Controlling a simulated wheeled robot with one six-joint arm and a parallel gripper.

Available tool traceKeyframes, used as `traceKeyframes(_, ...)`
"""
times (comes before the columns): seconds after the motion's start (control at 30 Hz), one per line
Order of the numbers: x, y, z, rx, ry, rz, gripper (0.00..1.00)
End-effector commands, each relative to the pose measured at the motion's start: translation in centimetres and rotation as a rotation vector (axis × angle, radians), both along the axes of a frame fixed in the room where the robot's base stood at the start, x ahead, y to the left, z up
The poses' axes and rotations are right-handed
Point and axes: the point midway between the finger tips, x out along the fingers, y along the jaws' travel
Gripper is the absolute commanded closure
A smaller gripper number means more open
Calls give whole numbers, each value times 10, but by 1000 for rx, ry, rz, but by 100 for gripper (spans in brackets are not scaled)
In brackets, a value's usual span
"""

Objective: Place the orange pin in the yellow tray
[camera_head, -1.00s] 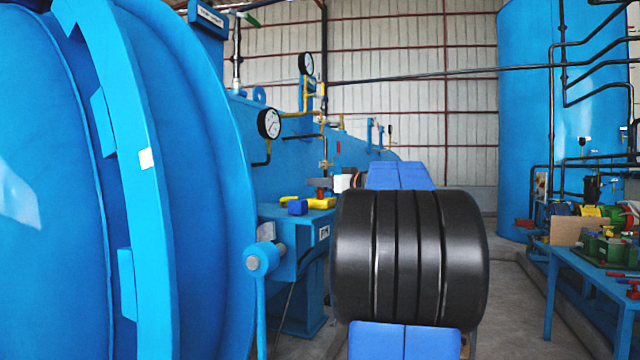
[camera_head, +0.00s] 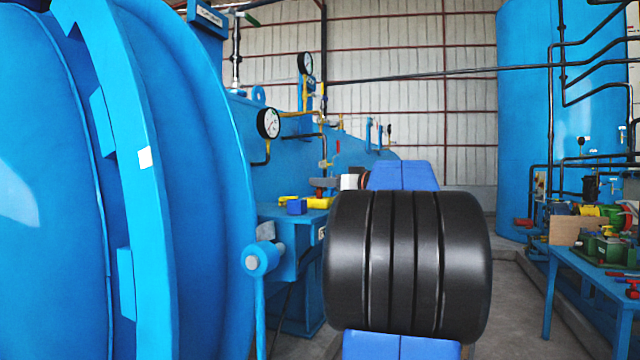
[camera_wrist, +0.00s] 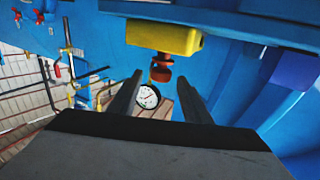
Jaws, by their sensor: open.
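My gripper (camera_wrist: 160,75) is open and empty in the wrist view, its two dark fingers apart. A yellow block-like piece (camera_wrist: 166,37) lies beyond the fingertips, above them in the picture; it also shows on a blue shelf in the head view (camera_head: 318,203). I cannot tell whether it is the yellow tray. An orange-red, knob-like piece (camera_wrist: 161,72) shows between the fingertips, next to the yellow piece. I cannot tell whether it is the orange pin or a valve part. In the head view my black and blue arm hides the gripper.
A blue block (camera_head: 297,207) sits beside the yellow piece on the blue shelf (camera_head: 290,217). The large blue autoclave (camera_head: 190,170) fills the left. A round gauge (camera_head: 268,123) stands above the shelf. A blue table (camera_head: 590,275) with several parts is at right.

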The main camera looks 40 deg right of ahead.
Motion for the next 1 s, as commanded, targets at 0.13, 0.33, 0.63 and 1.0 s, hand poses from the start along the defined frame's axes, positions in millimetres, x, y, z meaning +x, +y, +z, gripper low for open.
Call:
traceKeyframes(0.13, -28, 0, 1, -1, -1, -3, 56)
traceKeyframes(0.33, -60, 0, 1, -1, 0, -3, 56)
traceKeyframes(0.63, -89, 0, 0, 0, 0, -1, 56)
traceKeyframes(1.0, -93, 0, 0, 0, 0, 0, 56)
